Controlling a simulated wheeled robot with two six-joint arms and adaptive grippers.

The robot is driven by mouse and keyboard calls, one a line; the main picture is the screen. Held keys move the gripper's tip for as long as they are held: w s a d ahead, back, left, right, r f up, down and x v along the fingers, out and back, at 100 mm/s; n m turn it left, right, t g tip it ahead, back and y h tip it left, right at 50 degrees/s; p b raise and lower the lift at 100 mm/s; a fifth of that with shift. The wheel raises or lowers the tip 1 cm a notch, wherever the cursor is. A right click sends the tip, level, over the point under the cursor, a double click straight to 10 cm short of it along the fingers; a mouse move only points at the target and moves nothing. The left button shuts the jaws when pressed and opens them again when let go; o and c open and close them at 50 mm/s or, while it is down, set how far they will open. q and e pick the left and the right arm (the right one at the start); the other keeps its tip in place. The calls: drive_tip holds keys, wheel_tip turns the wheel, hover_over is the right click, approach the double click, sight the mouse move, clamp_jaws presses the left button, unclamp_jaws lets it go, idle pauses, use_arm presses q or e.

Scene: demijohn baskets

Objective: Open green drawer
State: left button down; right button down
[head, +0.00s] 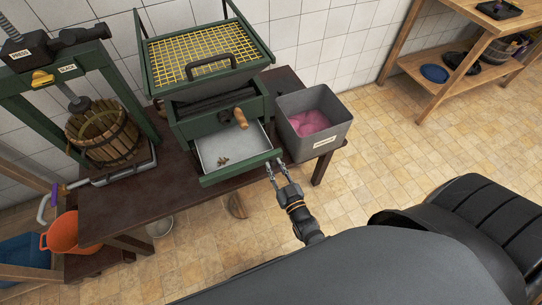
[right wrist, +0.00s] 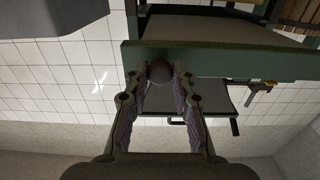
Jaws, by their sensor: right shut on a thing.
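The green drawer (head: 238,168) stands pulled out from under the green-framed machine (head: 205,112) on the dark table. Its pale tray floor (head: 232,147) shows, with a few small brown bits (head: 223,161) on it. My right gripper (head: 276,168) is at the right end of the drawer front. In the right wrist view, the gripper (right wrist: 161,80) is shut on a round dark knob (right wrist: 160,72) on the green drawer front (right wrist: 225,62). My left gripper is not in view.
A grey bin (head: 337,132) with pink contents stands just right of the drawer. A press with a slatted wooden basket (head: 103,135) stands left. An orange bucket (head: 68,233) is lower left. The tiled floor (head: 400,135) to the right is clear.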

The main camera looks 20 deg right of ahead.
drive_tip(key=shift+s, duration=0.35)
drive_tip(key=c, duration=1.1)
unclamp_jaws()
drive_tip(key=s, duration=1.2)
drive_tip(key=shift+d, duration=0.25)
